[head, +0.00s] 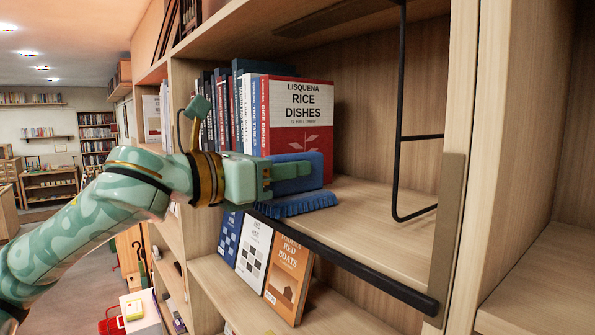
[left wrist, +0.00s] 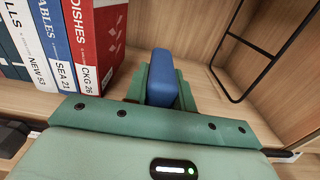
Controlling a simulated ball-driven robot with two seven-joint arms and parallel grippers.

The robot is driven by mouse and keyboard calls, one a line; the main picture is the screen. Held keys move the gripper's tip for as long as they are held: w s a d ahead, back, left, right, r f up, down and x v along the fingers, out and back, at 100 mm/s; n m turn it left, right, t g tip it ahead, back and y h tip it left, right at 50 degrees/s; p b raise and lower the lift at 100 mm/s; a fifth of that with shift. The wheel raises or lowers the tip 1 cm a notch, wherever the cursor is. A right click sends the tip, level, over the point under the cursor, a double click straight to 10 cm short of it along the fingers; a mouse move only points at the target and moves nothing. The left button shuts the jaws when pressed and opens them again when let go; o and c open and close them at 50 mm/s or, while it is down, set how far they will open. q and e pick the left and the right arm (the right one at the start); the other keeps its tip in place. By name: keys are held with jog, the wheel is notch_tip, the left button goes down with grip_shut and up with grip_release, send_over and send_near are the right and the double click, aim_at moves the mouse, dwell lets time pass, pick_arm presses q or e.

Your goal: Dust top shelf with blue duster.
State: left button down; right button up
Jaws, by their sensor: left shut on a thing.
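My left gripper (head: 277,179) reaches in from the left at the height of a wooden shelf (head: 375,215). It is shut on the blue duster (head: 297,203), whose bristles face down at the shelf's front part. I cannot tell whether the bristles press on the board. In the left wrist view the duster's blue handle (left wrist: 161,78) stands between the green fingers (left wrist: 160,92). A row of upright books, ending with a red and white "Rice Dishes" book (head: 300,112), stands behind and left of the duster. My right gripper is not in view.
A black wire bookend (head: 402,137) stands on the right part of the shelf, with bare board between it and the books. A black rail (head: 350,266) runs along the front edge. Books, including an orange one (head: 289,280), lean on the shelf below.

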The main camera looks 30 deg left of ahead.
pick_arm(q)
jog(key=shift+v, duration=0.9)
jog(key=shift+w, duration=0.1)
jog(key=shift+w, duration=0.1)
jog(key=shift+d+r, duration=0.1)
jog(key=shift+d, duration=0.05)
jog(key=shift+d+r+p, duration=0.1)
jog(key=shift+d+p, duration=0.15)
jog(key=shift+p, duration=0.1)
jog(key=shift+s+d, duration=0.55)
jog(key=shift+d, duration=0.15)
jog(key=shift+s+d+f, duration=0.1)
jog(key=shift+d+f, duration=0.1)
jog(key=shift+d, duration=0.15)
